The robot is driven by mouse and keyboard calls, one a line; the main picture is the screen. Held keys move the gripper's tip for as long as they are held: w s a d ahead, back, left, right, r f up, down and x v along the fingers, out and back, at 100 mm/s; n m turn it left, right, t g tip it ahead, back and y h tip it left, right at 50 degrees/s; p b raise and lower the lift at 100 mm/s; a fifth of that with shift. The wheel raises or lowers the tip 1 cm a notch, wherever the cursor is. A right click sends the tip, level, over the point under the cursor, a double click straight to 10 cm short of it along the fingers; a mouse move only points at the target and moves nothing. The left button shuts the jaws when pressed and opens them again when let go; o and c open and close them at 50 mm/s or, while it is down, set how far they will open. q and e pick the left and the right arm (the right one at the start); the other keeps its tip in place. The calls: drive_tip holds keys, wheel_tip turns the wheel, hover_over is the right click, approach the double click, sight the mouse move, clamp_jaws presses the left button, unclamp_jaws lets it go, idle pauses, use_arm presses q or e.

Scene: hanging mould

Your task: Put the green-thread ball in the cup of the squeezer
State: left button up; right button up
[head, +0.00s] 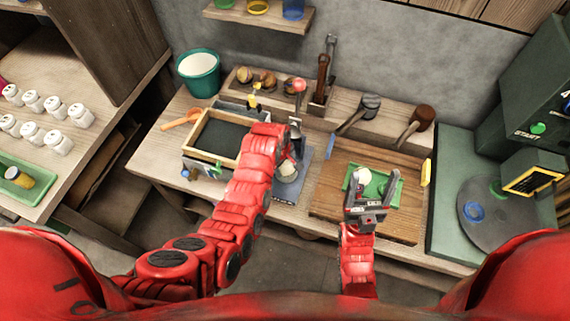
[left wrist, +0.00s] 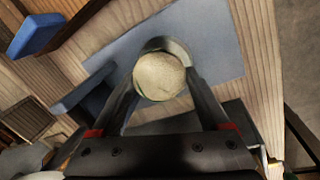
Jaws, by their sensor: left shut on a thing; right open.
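My left gripper (head: 291,157) is shut on a pale beige ball (left wrist: 159,76), which sits between its fingertips in the left wrist view. A pale ball also shows at this gripper in the head view (head: 288,172). The squeezer's blue base (head: 289,191) lies on the bench. My right gripper (head: 373,188) is open at a green tray (head: 380,177), near another pale ball (head: 362,175).
A wooden board (head: 325,200) lies under the green tray. A wood-framed dark tray (head: 218,137) is left of the squeezer. A green machine (head: 480,205) with a round plate is at the right.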

use_arm(q)
drive_tip(key=o, duration=1.3)
drive_tip(key=shift+o, duration=0.2)
drive_tip(key=shift+r+b, duration=0.3)
drive_tip(key=shift+r, duration=0.15)
drive_tip(key=r, duration=0.2)
drive_tip(key=r+b, duration=0.1)
drive_tip(key=r, duration=0.2)
drive_tip(key=s+a+r+b, duration=0.1)
drive_tip(key=r, duration=0.1)
drive_tip(key=shift+r, duration=0.35)
wheel_tip(320, 180, up, 8)
drive_tip(key=s+a+p, duration=0.1)
drive_tip(key=p, duration=0.7)
drive_tip(key=shift+s+r, duration=0.2)
drive_tip(key=shift+s, duration=0.05)
drive_tip(key=shift+s+a+f, duration=0.1)
